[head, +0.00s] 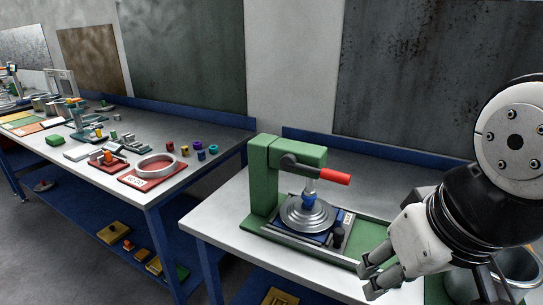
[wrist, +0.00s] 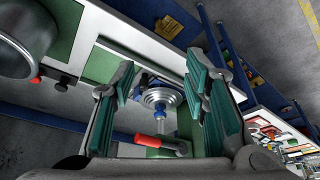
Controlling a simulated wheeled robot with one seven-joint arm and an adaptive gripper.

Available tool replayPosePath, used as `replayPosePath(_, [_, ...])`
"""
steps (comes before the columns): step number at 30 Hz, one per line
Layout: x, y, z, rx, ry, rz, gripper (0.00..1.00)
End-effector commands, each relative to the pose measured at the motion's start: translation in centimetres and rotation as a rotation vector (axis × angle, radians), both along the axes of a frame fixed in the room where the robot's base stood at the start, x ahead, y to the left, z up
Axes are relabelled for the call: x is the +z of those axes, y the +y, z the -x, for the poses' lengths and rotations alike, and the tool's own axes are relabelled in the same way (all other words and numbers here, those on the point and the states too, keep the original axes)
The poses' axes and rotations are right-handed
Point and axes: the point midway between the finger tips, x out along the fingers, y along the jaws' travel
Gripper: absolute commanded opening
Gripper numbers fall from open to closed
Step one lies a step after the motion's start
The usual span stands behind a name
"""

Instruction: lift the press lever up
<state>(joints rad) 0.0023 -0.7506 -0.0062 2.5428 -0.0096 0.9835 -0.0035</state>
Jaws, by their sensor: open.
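A green press (head: 265,170) stands on the near table. Its dark lever (head: 298,164) points right, nearly level, and ends in a red handle (head: 335,178). Below it, a blue-tipped ram sits over a round stepped metal piece (head: 308,214) on a blue plate. My gripper (head: 368,279) is open and empty, right of and nearer than the press, apart from the lever. In the wrist view the open fingers (wrist: 160,78) frame the metal piece (wrist: 160,97). The red handle (wrist: 150,141) shows lower, between the finger bases in the picture.
A metal pot (head: 518,264) stands at the right, partly behind my arm; it also shows in the wrist view (wrist: 22,38). A dark knob (head: 338,237) rises beside the blue plate. A second table (head: 190,190) at left holds a red tray with a ring and several small parts.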

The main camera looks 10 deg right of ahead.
Motion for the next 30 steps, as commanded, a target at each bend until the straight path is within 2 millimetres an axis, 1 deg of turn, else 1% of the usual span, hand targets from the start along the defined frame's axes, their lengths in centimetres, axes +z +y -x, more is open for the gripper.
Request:
replayPosePath(4, [-0.3, 0.1, -0.1, -0.033, 0.038, -0.031, 0.41])
replayPosePath(7, [-0.9, 0.6, -0.2, -0.109, 0.122, -0.105, 0.41])
replayPosePath(11, [-1.9, 1.5, -0.9, -0.265, 0.282, -0.267, 0.41])
replayPosePath(14, [-2.3, 2.3, -1.8, -0.392, 0.402, -0.412, 0.41])
replayPosePath(17, [-2.4, 2.8, -3.3, -0.517, 0.511, -0.566, 0.41])
replayPosePath(19, [-2.3, 2.9, -4.6, -0.601, 0.579, -0.680, 0.41])
replayPosePath(23, [-2.1, 2.4, -7.5, -0.755, 0.690, -0.902, 0.41])
replayPosePath(26, [-1.9, 1.1, -10.0, -0.867, 0.759, -1.084, 0.41])
replayPosePath(29, [-1.8, -0.9, -12.7, -0.968, 0.811, -1.276, 0.41])
replayPosePath(30, [-1.8, -2.0, -13.7, -1.006, 0.827, -1.356, 0.41])
